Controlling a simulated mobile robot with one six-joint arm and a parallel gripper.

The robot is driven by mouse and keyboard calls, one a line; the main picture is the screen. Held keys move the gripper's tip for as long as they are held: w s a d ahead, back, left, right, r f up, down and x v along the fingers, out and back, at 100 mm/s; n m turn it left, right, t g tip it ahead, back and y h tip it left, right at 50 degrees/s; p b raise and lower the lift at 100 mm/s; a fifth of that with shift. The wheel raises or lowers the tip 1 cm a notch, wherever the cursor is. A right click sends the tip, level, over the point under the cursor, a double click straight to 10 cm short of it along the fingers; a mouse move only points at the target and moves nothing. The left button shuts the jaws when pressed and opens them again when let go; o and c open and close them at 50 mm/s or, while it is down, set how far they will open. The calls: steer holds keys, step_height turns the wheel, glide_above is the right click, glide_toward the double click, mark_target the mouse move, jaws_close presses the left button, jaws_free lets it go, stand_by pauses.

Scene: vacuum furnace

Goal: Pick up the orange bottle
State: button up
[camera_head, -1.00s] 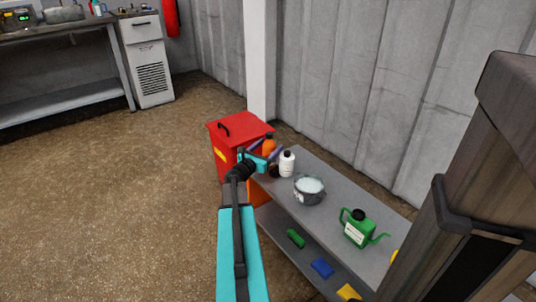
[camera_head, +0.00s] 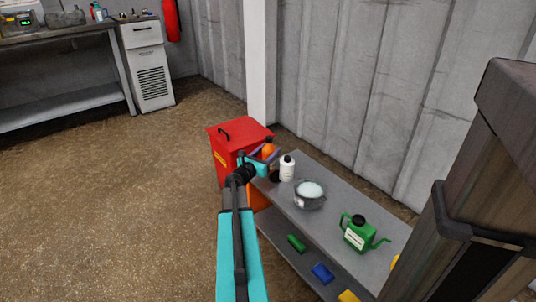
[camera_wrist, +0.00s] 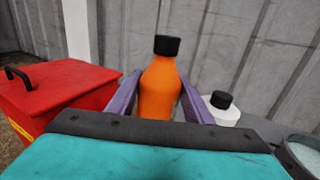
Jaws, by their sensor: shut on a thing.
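The orange bottle (camera_wrist: 159,88) with a black cap stands upright between the purple fingers of my gripper (camera_wrist: 160,100) in the wrist view. The fingers are shut on its sides. In the head view the orange bottle (camera_head: 268,150) is at the far left end of the grey shelf table (camera_head: 335,212), partly hidden by my gripper (camera_head: 262,157). Its base is hidden, so I cannot tell whether it touches the tabletop.
A white bottle (camera_head: 287,168) stands close to the right of the orange one. A metal pot (camera_head: 309,202) and a green watering can (camera_head: 360,234) stand further along the table. A red bin (camera_head: 228,158) is directly left. The corrugated wall is behind.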

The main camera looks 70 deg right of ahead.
step_height(320, 180, up, 28)
steer(key=p, duration=0.8)
steer(key=shift+f, duration=0.15)
stand_by(0.4)
